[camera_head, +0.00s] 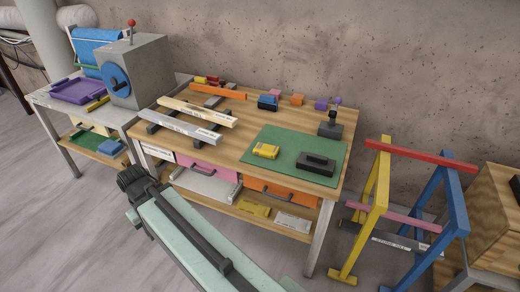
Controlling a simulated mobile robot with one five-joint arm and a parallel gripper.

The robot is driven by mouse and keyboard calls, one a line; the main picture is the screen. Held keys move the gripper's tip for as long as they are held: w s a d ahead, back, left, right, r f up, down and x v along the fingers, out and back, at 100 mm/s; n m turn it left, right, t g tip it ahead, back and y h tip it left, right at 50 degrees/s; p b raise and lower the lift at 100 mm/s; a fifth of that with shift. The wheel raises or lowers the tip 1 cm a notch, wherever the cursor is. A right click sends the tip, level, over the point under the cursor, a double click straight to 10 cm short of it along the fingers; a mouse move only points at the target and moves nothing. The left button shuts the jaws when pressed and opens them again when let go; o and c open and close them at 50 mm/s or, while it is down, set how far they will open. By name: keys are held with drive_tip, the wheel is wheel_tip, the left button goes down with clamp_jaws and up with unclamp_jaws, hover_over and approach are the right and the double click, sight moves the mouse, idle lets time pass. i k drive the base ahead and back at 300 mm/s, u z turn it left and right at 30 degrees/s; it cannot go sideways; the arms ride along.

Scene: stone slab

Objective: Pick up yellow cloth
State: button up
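A flat yellow piece (254,208), which looks like a folded cloth, lies on the lower wooden shelf of the workbench, near its front edge. A similar whitish folded piece (293,222) lies just right of it. A second yellow thing (265,151), small and block-like with a pale label, sits on the green mat on the bench top. My pale green arm reaches in from the bottom edge, in front of the bench, ending in a dark joint. I see no gripper fingers, so whether the gripper is open or shut is hidden. Nothing touches the yellow piece.
The workbench (225,140) holds metal bars, small coloured blocks and a dark block on the green mat (300,145). Drawers hang above the lower shelf. A yellow and blue trestle (376,205) stands right. A grey machine (140,72) stands left. Floor at left is clear.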

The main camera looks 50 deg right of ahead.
sight(262, 150)
drive_tip(key=i, duration=1.35)
drive_tip(key=z, duration=0.05)
